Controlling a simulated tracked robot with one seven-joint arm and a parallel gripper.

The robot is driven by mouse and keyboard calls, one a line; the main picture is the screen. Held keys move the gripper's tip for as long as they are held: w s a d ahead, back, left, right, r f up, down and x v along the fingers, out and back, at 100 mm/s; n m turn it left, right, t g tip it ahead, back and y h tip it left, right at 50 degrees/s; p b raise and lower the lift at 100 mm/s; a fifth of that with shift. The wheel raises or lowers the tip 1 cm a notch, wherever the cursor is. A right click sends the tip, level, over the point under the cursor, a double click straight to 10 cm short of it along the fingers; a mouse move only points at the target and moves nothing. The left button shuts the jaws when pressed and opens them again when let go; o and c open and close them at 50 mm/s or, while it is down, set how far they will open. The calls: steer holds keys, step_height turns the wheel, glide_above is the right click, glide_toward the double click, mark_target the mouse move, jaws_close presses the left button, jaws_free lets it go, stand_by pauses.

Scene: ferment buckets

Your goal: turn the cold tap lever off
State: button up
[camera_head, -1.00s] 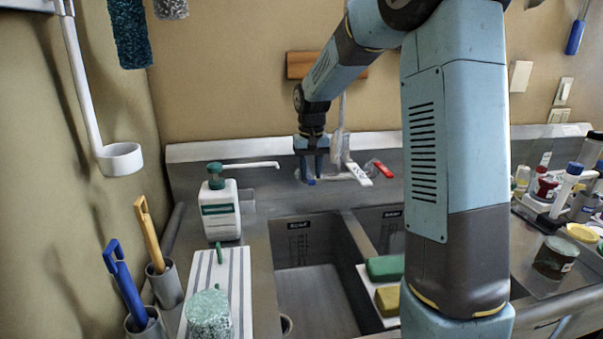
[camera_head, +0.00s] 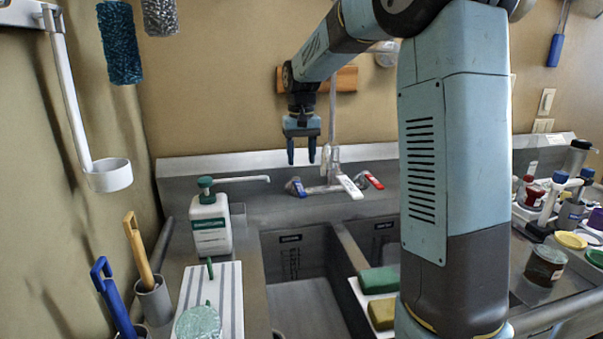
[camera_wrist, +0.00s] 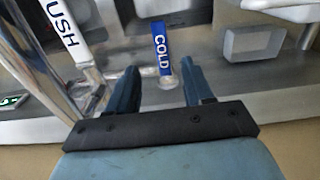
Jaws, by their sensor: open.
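The cold tap lever (camera_head: 298,188) is short and blue, at the left end of the tap body behind the sink. In the wrist view the lever (camera_wrist: 162,45) reads "COLD" and points away from my gripper, toward the picture's top. My gripper (camera_head: 301,161) is open and empty, pointing down above the cold lever and apart from it. In the wrist view, the lever shows beyond and between the gripper's fingers (camera_wrist: 158,75). The clear base of the lever lies near the right finger. The tap body (camera_head: 325,188) is metal with a tall upright pipe.
A white lever (camera_head: 350,187), marked "USH" where visible in the wrist view (camera_wrist: 62,25), and a red lever (camera_head: 373,180) sit right of the cold lever. A soap bottle (camera_head: 211,225) with a long spout stands left. Two sink basins (camera_head: 300,285) lie in front.

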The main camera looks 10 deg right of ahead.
step_height(320, 180, up, 4)
steer(key=shift+r, duration=0.25)
